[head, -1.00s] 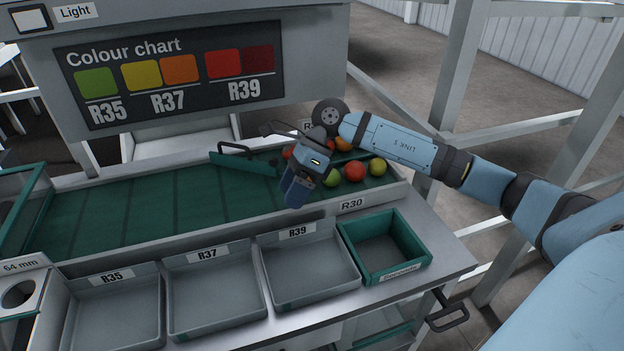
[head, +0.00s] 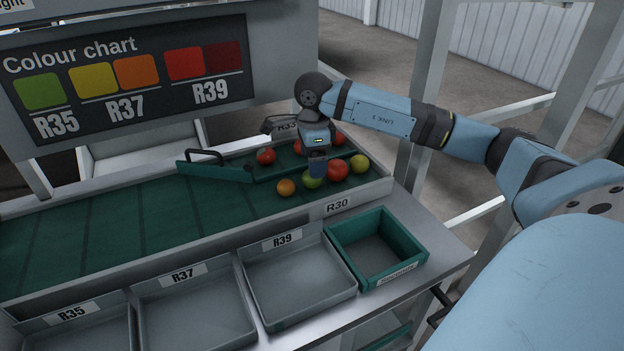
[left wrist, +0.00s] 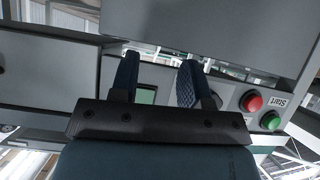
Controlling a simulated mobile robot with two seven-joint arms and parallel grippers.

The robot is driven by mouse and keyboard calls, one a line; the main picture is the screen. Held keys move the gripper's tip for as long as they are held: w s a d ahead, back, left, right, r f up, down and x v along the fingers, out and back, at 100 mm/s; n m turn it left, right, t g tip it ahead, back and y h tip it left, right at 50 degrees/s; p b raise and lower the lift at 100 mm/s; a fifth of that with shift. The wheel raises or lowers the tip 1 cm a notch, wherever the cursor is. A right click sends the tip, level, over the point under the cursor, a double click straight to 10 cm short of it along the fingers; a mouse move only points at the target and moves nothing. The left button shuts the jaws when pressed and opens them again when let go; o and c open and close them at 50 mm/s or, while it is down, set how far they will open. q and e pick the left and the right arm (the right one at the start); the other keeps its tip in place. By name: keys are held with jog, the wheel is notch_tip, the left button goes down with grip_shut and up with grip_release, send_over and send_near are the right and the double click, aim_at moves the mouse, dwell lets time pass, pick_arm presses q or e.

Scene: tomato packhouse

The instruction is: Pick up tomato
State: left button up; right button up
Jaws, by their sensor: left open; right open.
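Several tomatoes lie at the right end of the green belt (head: 140,225) in the head view. An orange tomato (head: 286,187) is at the front, with a green one (head: 312,182), a red one (head: 337,167) and a yellow-green one (head: 359,163) to its right. Another red tomato (head: 266,156) lies farther back by the green gate. My right gripper (head: 317,170) points down just above the green tomato and partly hides the tomatoes behind it; whether it touches any is unclear. My left gripper (left wrist: 168,85) shows open and empty in the left wrist view.
Grey trays R35 (head: 75,328), R37 (head: 160,278) and R39 (head: 250,262) and a green-rimmed crate (head: 408,242) line the front. A green gate (head: 215,172) crosses the belt. Red (left wrist: 251,102) and green (left wrist: 270,121) buttons show near my left gripper.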

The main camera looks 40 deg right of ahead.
aim_at(307, 181)
notch_tip(307, 181, down, 5)
jog(key=shift+d+f, duration=0.15)
jog(key=shift+c, duration=0.5)
jog(key=c, duration=0.7)
